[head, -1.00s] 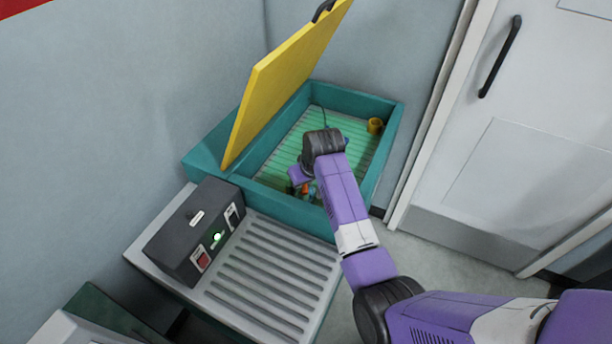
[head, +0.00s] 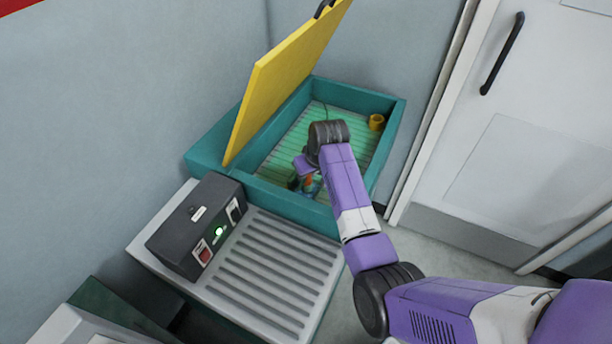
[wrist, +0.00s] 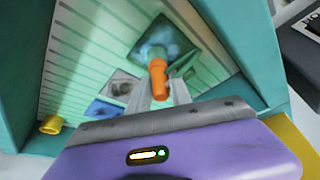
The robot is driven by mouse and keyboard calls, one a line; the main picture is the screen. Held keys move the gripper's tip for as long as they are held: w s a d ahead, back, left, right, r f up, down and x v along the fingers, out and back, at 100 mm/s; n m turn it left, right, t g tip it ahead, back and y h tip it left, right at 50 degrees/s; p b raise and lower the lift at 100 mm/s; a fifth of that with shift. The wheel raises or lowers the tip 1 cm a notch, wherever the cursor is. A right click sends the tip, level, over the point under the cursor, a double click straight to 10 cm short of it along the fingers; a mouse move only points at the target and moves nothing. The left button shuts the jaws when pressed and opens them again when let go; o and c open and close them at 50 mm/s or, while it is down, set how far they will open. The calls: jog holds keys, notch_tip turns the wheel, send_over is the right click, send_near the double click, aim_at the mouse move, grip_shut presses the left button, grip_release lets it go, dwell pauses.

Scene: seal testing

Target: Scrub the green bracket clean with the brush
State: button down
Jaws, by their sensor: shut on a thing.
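My gripper (wrist: 158,92) is shut on the orange handle of the brush (wrist: 159,78), inside the teal basin. The brush's far end meets a dark green square piece (wrist: 186,47), which appears to be the green bracket; a pale bluish patch shows on it. The brush head is hard to make out, and I cannot tell whether it touches the bracket. In the head view my gripper (head: 304,172) is low in the basin, partly hidden by my wrist, with a bit of orange showing below.
The teal basin (head: 350,97) has a ribbed floor and a raised yellow lid (head: 285,80). A yellow cup (head: 376,122) stands in its far right corner. Grey and blue pieces (wrist: 103,108) lie beside the bracket. A dark control box (head: 190,230) sits on the slatted bench in front.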

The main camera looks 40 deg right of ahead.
jog(key=shift+w+d+f, duration=0.1)
jog(key=shift+w+d, duration=0.05)
jog(key=shift+d, duration=0.5)
jog(key=shift+w+d, duration=0.15)
jog(key=shift+d, duration=0.5)
jog(key=shift+s+a+r+p, duration=0.15)
jog(key=shift+s+a+p, duration=0.1)
jog(key=shift+a+p, duration=0.35)
jog(key=shift+s+a+r+p, duration=0.1)
jog(key=shift+s+a+p, duration=0.1)
jog(key=shift+a+p, duration=0.4)
jog(key=shift+s+a+f+p, duration=0.15)
jog(key=shift+s+a, duration=0.1)
jog(key=shift+a, duration=0.6)
jog(key=shift+s+a+p, duration=0.15)
jog(key=shift+s+a, duration=0.1)
jog(key=shift+a, duration=0.55)
jog(key=shift+w+d+b, duration=0.25)
jog(key=shift+w+d, duration=0.1)
jog(key=shift+d, duration=0.6)
jog(key=shift+w+d+b, duration=0.25)
jog(key=shift+w+d, duration=0.1)
jog(key=shift+d, duration=0.6)
jog(key=shift+w+d+b, duration=0.25)
jog(key=shift+w+d, duration=0.1)
jog(key=shift+d, duration=0.6)
notch_tip(320, 180, up, 7)
jog(key=p, duration=0.1)
